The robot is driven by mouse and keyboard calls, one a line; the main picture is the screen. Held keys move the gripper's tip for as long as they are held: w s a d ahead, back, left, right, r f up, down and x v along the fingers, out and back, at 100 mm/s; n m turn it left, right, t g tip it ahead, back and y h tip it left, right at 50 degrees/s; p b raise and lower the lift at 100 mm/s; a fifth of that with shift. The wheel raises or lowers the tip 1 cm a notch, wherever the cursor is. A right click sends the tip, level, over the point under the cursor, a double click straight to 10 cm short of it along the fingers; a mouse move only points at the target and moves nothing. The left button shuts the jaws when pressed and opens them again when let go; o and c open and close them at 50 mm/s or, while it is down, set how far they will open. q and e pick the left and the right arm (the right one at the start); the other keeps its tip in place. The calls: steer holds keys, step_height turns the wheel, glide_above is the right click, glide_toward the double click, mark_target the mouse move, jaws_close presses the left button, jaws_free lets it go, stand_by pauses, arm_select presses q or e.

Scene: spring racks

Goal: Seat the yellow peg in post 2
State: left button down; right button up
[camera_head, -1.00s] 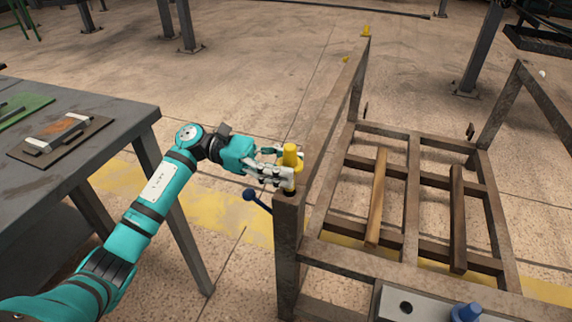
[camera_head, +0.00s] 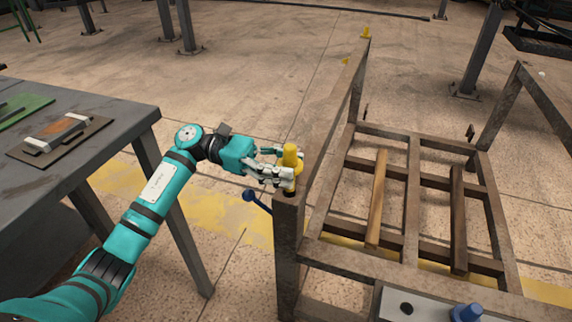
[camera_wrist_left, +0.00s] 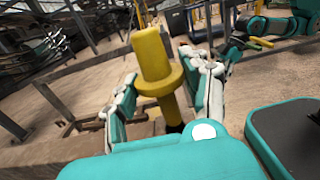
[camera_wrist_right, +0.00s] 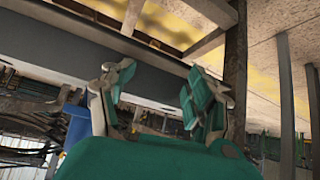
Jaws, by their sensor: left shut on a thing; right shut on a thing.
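The yellow peg (camera_head: 290,153) stands upright, with a round collar, at the top of the rack's near-left post (camera_head: 288,215). My left gripper (camera_head: 288,178) is closed around the peg's lower part, below the collar. In the left wrist view the peg (camera_wrist_left: 152,58) rises between the two fingers, tilted in the picture, with a dark part under it. No post numbers can be read.
The brown rack frame (camera_head: 410,200) fills the right side. Yellow pieces (camera_head: 366,32) stand at its far end. A grey plate (camera_head: 395,308) with a hole and a blue peg (camera_head: 467,313) is at the bottom right. A dark table (camera_head: 110,120) stands left.

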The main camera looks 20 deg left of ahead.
steer(key=shift+w+a, duration=0.1)
steer(key=shift+w, duration=0.2)
